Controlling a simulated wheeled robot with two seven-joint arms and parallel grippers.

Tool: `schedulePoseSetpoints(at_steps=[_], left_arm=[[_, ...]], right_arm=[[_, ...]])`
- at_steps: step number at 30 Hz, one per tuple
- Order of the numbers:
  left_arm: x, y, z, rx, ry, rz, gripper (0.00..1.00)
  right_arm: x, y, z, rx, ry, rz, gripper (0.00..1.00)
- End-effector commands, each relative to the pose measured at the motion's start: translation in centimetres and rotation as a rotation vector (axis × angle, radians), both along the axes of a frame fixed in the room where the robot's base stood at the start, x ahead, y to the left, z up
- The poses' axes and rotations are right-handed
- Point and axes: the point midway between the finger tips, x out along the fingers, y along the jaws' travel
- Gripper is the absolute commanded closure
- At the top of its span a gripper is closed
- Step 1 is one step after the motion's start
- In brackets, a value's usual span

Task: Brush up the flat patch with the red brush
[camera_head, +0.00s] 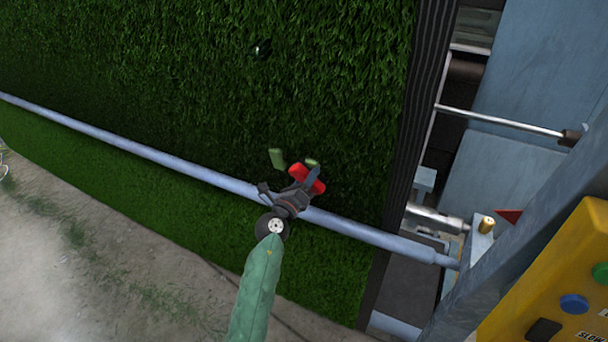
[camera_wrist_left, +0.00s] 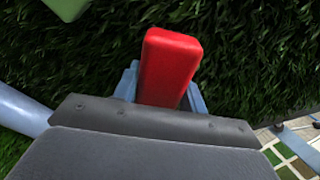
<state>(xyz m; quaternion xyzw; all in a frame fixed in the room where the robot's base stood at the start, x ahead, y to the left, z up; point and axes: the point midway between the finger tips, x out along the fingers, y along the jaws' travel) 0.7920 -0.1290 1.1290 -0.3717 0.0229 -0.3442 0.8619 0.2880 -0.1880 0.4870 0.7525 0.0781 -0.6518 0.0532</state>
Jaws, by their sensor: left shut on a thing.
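The red brush (camera_head: 298,172) is held over the green turf (camera_head: 190,65), just above the pale blue rail. My left gripper (camera_head: 308,182), on a green arm from below, is shut on it. In the left wrist view the brush (camera_wrist_left: 168,62) shows as a red block between the blue-grey fingers (camera_wrist_left: 163,90). Its bristles are hidden, and I cannot tell whether it touches the turf. I cannot clearly make out the edges of a flat patch; the grass near the brush looks dark. My right gripper is not in view.
A small green block (camera_head: 276,158) is just left of the brush. A small dark object (camera_head: 262,48) sits higher on the turf. The pale blue rail (camera_head: 150,153) crosses the turf. Machinery and a yellow button panel (camera_head: 550,285) stand at right.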

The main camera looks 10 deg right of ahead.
Motion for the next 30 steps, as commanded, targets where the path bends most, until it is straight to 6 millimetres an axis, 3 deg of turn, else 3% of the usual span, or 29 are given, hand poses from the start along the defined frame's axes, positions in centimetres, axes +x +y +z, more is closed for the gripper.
schedulePoseSetpoints(at_steps=[1,3,28,30], left_arm=[[-1.4,-2.5,0.2,-0.039,0.020,-0.016,0.90],[-1.4,-2.6,0.1,-0.039,0.020,-0.016,0.90],[0.9,-0.4,0.9,-0.039,0.010,-0.011,0.89],[1.2,-0.1,1.0,-0.039,0.008,-0.010,0.94]], right_arm=[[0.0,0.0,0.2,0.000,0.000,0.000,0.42],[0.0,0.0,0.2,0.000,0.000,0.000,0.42],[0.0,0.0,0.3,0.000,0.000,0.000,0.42],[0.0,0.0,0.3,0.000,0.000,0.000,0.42]])
